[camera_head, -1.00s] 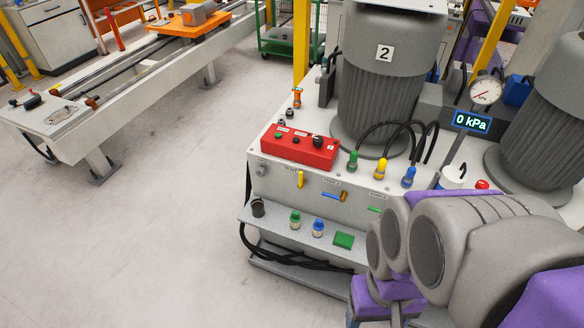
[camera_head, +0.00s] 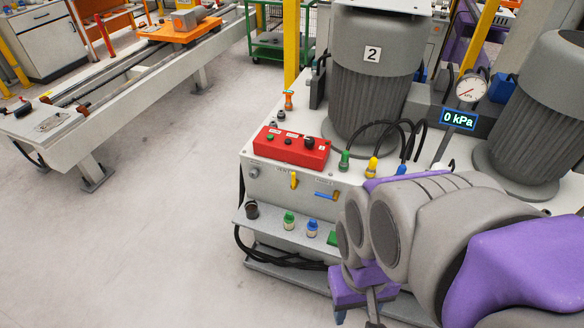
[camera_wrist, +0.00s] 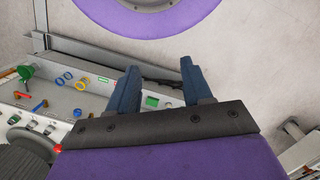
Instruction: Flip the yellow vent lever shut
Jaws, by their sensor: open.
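The yellow vent lever (camera_head: 294,180) is on the front face of the white pump cabinet (camera_head: 265,206), below the red control box. It points roughly up and down. A blue lever (camera_head: 325,195) lies nearly level to its right. In the wrist view my gripper (camera_wrist: 160,80) has two blue fingers spread apart, with nothing held between them. The cabinet panel and its coloured fittings are to the left of the fingers there; I cannot tell which one is the vent lever. In the head view my arm is right of the lever, apart from it.
The red control box (camera_head: 291,146) sits on the cabinet top, with hoses and pump 2 (camera_head: 367,100) behind. A gauge display (camera_head: 458,119) reads 0 kPa. Floor to the left is clear.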

